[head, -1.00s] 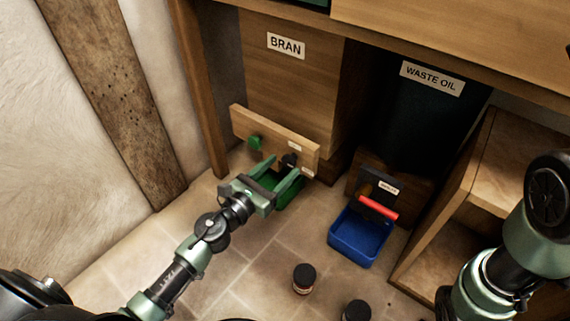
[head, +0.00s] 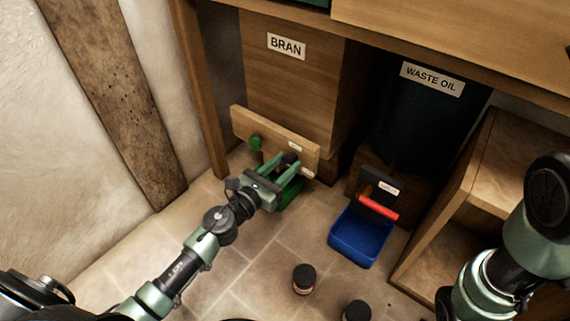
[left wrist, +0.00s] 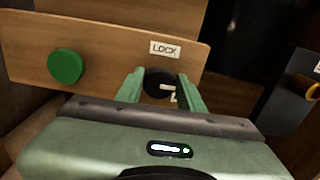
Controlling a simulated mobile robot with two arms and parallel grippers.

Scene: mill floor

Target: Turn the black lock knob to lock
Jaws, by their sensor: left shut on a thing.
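The black lock knob (left wrist: 158,84) sits on a wooden panel (left wrist: 110,48) below a label reading LOCK, with a pale mark on its face. In the head view the knob (head: 289,158) is partly hidden by my gripper. My left gripper (head: 287,167) has its green fingers on either side of the knob and is shut on it. In the left wrist view its fingers (left wrist: 157,88) flank the knob closely. A green knob (left wrist: 66,67) is to the left on the same panel. Of my right arm, only links show at the right; its gripper is not in view.
The panel is on the front of a wooden BRAN bin (head: 290,75). Dark jars (head: 304,278) stand on the tiled floor.

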